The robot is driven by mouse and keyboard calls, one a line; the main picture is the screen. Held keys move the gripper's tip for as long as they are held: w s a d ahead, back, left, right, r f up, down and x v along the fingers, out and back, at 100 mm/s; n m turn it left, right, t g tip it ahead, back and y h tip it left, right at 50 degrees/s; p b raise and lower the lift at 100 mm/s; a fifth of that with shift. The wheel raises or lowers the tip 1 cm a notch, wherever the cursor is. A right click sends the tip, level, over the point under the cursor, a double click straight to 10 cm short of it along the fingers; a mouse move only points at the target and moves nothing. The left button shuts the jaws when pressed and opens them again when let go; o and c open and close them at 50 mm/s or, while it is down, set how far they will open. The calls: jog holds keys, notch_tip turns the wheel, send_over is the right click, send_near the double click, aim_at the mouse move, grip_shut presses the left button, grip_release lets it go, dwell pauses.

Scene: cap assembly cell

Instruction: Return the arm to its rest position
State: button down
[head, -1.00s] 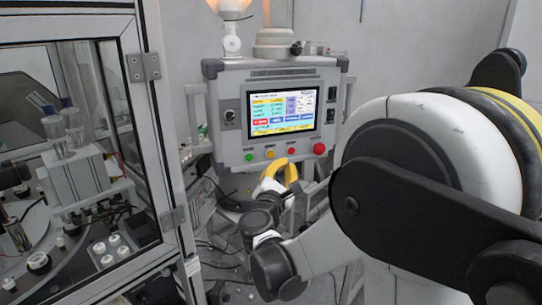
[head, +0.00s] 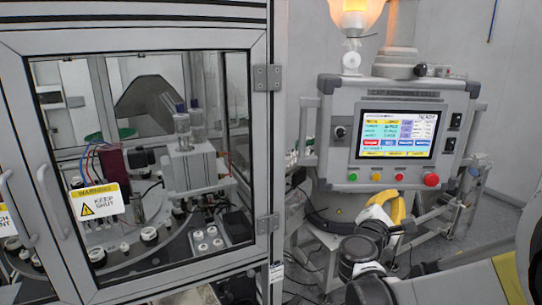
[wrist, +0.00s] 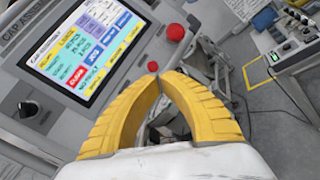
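My gripper (head: 395,207) shows in the head view as yellow fingers below the control panel's button row, in front of the panel's stand. In the wrist view its two ribbed yellow fingers (wrist: 155,70) lean together and their tips meet, with nothing between them. My arm is bent, with its links along the lower right of the head view. The control panel (head: 335,165) has a lit screen (head: 396,134) and a red button (head: 431,180). In the wrist view the red button (wrist: 176,33) appears just beyond the fingertips, apart from them.
A glazed machine cabinet (head: 262,165) with a warning sign (head: 97,201) fills the left; its door looks closed. Cables and frame bars lie below the panel. Open floor (head: 480,235) shows at the right, and a bench with equipment (wrist: 295,60) stands at right in the wrist view.

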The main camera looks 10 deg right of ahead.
jog(key=s+a+f+m+g+y+b, duration=0.25)
jog(key=s+f+m+b, duration=0.3)
jog(key=f, duration=0.35)
jog(key=s+a+f+m+g+y+b, duration=0.2)
jog(key=s+f+m+y+b, duration=0.1)
jog(key=s+f+m+b, duration=0.4)
jog(key=s+a+f+m+y+b, duration=0.3)
jog(key=s+a+f, duration=0.2)
jog(key=a+f, duration=0.2)
jog(key=s+a+f+m+g+y+b, duration=0.1)
jog(key=s+a+f+m+y+b, duration=0.2)
jog(key=a+f, duration=0.4)
jog(key=s+f+y, duration=0.1)
jog(key=s, duration=0.1)
jog(key=shift+s+a+f, duration=0.25)
jog(key=shift+s+f, duration=0.05)
jog(key=shift+s, duration=0.1)
jog(key=shift+g+y, duration=0.25)
